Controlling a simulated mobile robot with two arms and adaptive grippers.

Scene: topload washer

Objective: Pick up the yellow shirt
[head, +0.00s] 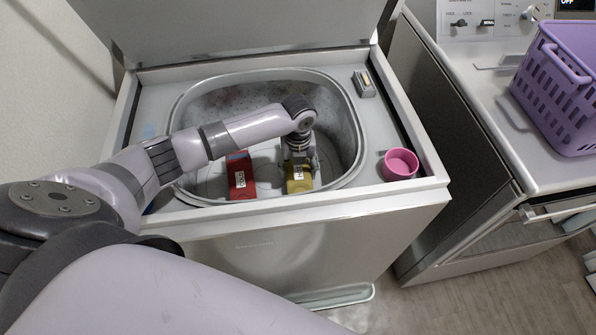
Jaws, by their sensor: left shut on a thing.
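The yellow shirt (299,184) is a small folded block with a white label, inside the washer tub near its front wall. My left gripper (300,164) reaches down into the tub from above and is shut on the yellow shirt. Its fingertips are partly hidden and small in the head view. A red folded shirt (241,178) with a white label stands in the tub to the left of the yellow one, apart from my gripper. My right gripper is not in view.
The top-load washer (408,190) has its lid (230,30) raised at the back. A pink cup (400,164) sits on the rim at the right, and a small grey box (364,84) behind it. A purple basket (556,90) stands on the neighbouring machine at the right.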

